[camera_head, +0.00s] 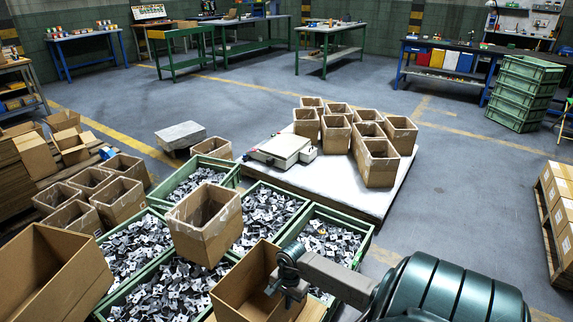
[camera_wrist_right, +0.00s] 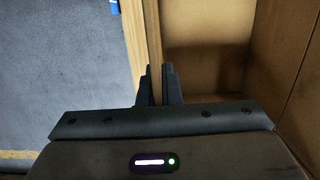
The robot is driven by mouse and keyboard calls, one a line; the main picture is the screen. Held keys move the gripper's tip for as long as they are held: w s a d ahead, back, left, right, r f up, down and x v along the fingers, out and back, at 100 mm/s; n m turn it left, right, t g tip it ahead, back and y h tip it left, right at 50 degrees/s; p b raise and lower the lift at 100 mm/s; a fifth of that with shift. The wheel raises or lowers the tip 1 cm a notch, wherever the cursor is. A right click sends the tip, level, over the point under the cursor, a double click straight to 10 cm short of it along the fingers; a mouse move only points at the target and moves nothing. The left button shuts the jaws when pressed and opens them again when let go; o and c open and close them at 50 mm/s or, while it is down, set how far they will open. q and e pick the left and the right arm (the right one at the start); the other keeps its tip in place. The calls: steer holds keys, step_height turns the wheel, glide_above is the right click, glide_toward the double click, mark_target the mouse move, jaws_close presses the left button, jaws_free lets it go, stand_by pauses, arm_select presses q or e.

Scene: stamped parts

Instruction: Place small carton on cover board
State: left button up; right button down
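An open brown small carton (camera_head: 238,294) is at the bottom middle of the head view, by the green bins of metal parts. My right gripper (camera_head: 288,284) is at its right wall. In the wrist view the right gripper's fingers (camera_wrist_right: 157,88) stand on both sides of the carton's wall (camera_wrist_right: 153,40), close against it, with the carton's inside (camera_wrist_right: 205,60) to the right. The pale cover board (camera_head: 335,192) lies low on the floor beyond the bins. Several open cartons (camera_head: 381,165) stand at its back and right. My left gripper is out of view.
A scale (camera_head: 280,150) sits on the board's left part. Another open carton (camera_head: 207,228) rests over the green bins (camera_head: 340,222). A large carton (camera_head: 45,285) is at lower left. The board's front middle is bare. Closed boxes (camera_head: 558,190) are stacked at right.

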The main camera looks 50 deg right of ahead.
steer(key=shift+f, duration=0.45)
steer(key=shift+f, duration=0.15)
steer(key=c, duration=1.8)
jaws_free()
steer(key=shift+c, duration=0.2)
steer(key=shift+o, duration=1.1)
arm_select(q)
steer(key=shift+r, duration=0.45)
